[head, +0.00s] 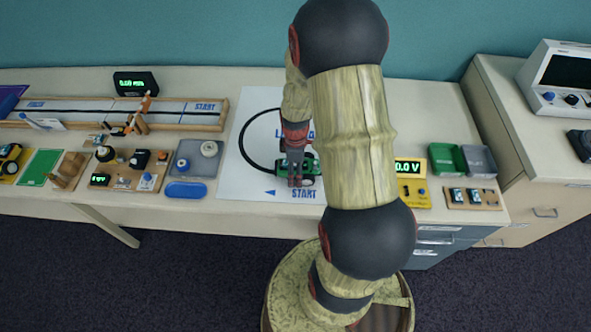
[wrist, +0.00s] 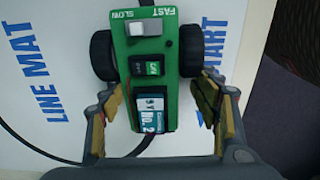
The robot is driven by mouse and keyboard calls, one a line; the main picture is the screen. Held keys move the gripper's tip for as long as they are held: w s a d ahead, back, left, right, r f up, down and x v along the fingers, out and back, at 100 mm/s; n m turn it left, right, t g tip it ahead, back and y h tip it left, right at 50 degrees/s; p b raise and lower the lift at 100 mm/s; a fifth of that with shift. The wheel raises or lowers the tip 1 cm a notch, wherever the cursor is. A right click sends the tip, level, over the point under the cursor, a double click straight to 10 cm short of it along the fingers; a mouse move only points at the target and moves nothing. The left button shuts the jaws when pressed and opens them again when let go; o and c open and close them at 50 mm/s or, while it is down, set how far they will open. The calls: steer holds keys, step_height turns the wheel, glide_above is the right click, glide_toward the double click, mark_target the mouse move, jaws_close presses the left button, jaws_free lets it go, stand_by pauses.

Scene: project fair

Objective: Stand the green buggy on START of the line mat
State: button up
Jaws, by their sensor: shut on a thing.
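The green buggy (head: 312,170) is over the white line mat (head: 235,165) in the head view, just behind the printed word START (head: 304,194). My gripper (head: 295,182) is shut on it from above and hides part of it. In the wrist view the buggy (wrist: 150,90) shows its green top, black wheels, a switch marked FAST and SLOW, and a blue-white label. My gripper's fingers (wrist: 152,120) stand on either side of its body. The words LINE MAT (wrist: 35,75) and START (wrist: 212,50) show beside it. I cannot tell whether the wheels touch the mat.
A wooden test track (head: 110,112) and a black display (head: 135,84) stand at the left. A grey tray (head: 205,160) lies left of the mat. A yellow meter (head: 410,185) and a green box (head: 446,158) stand at the right. The mat's left part is clear.

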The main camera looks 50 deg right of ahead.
steer(key=o, duration=1)
steer(key=shift+o, duration=0.3)
step_height(320, 180, up, 12)
